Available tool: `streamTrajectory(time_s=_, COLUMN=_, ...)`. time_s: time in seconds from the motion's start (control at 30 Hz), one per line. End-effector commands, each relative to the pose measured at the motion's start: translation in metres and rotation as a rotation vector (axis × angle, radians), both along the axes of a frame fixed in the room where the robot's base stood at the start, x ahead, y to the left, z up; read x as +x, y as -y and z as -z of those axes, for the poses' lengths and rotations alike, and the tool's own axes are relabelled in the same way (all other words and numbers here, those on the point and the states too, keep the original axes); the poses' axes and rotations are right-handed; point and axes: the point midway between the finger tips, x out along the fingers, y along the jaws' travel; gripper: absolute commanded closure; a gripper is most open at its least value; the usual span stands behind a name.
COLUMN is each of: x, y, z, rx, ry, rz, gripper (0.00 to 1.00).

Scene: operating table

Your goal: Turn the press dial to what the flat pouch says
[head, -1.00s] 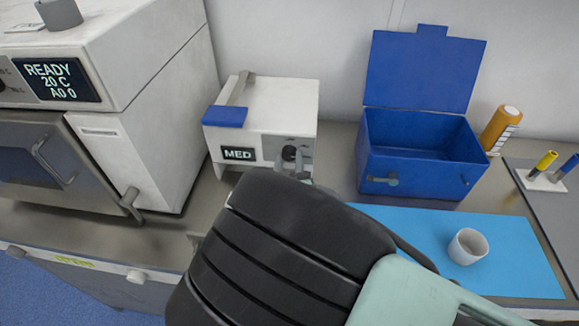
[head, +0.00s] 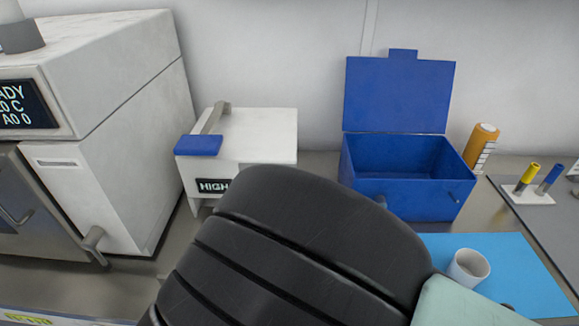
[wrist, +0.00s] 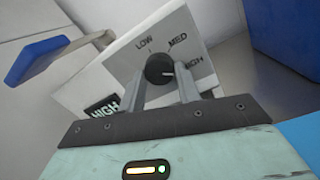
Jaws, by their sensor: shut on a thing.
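The press (head: 255,130) is a white box with a blue-ended handle on top, standing at the middle of the bench. Its small display (head: 212,186) reads HIGH, and the same word shows in the wrist view (wrist: 103,107). The black dial (wrist: 159,69) sits on a grey panel marked LOW, MED and HIGH, with its white mark toward HIGH. My gripper (wrist: 163,83) is shut on the dial, one finger on each side. In the head view my arm hides the dial and the gripper. I see no flat pouch I can identify.
A white cup (head: 468,268) rests on a blue mat (head: 525,262). A large white machine (head: 110,140) stands close on the left.

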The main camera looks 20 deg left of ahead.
Motion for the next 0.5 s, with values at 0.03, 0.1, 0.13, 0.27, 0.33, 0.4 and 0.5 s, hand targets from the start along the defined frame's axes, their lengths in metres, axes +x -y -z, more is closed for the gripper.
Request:
streamTrajectory(time_s=0.03, x=-0.0008, y=0.0001, z=0.0015, rx=0.005, ry=-0.004, rz=0.000, gripper=0.90)
streamTrajectory(time_s=0.1, x=-0.0008, y=0.0000, z=0.0013, rx=0.010, ry=-0.005, rz=-0.001, gripper=0.90)
streamTrajectory(time_s=0.13, x=-0.0009, y=0.0000, z=0.0011, rx=0.012, ry=-0.006, rz=-0.001, gripper=0.90)
streamTrajectory(time_s=0.27, x=-0.0009, y=-0.0001, z=0.0009, rx=0.013, ry=-0.006, rz=-0.001, gripper=0.90)
streamTrajectory(time_s=0.33, x=-0.0009, y=-0.0001, z=0.0009, rx=0.013, ry=-0.006, rz=-0.001, gripper=0.90)
streamTrajectory(time_s=0.4, x=-0.0009, y=-0.0001, z=0.0009, rx=0.013, ry=-0.006, rz=-0.001, gripper=0.90)
streamTrajectory(time_s=0.5, x=-0.0009, y=-0.0001, z=0.0009, rx=0.012, ry=-0.006, rz=-0.001, gripper=0.56)
